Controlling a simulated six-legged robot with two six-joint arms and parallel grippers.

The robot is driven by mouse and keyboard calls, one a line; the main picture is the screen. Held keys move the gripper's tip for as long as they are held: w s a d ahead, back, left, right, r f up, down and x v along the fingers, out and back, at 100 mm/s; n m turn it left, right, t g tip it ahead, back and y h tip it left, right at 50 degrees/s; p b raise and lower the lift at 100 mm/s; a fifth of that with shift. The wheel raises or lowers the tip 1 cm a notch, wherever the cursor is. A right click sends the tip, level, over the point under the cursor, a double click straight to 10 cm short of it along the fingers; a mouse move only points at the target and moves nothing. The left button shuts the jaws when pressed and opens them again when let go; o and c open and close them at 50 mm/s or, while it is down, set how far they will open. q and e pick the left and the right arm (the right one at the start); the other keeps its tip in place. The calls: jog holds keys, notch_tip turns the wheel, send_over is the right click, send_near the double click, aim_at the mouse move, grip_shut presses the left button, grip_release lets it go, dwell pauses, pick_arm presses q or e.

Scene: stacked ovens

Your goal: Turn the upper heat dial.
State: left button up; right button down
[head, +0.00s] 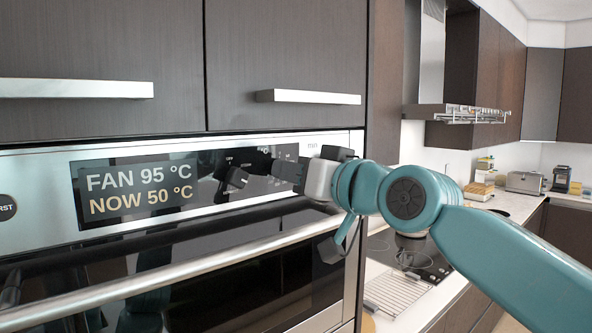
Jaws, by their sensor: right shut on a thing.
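The upper oven's control panel (40,230) runs across the left and middle of the head view. Its display (138,190) reads "FAN 95 °C" and "NOW 50 °C". My right gripper (232,175) reaches in from the right and is at the panel, to the right of the display. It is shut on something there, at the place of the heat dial. The dark fingers cover the dial, so its shape and setting cannot be made out. My left gripper does not show as such.
A long oven handle (150,266) runs below the panel. Dark cupboards with bar handles (307,97) hang above. A counter with a hob (410,258), a wire rack (397,291) and a toaster (525,182) lies to the right.

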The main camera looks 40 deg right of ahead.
jog(key=shift+r+m+p, duration=0.15)
jog(key=shift+m+p, duration=2.95)
jog(key=shift+m, duration=6)
jog(key=c, duration=1)
grip_release()
jog(key=shift+o, duration=0.9)
jog(key=shift+w, duration=0.1)
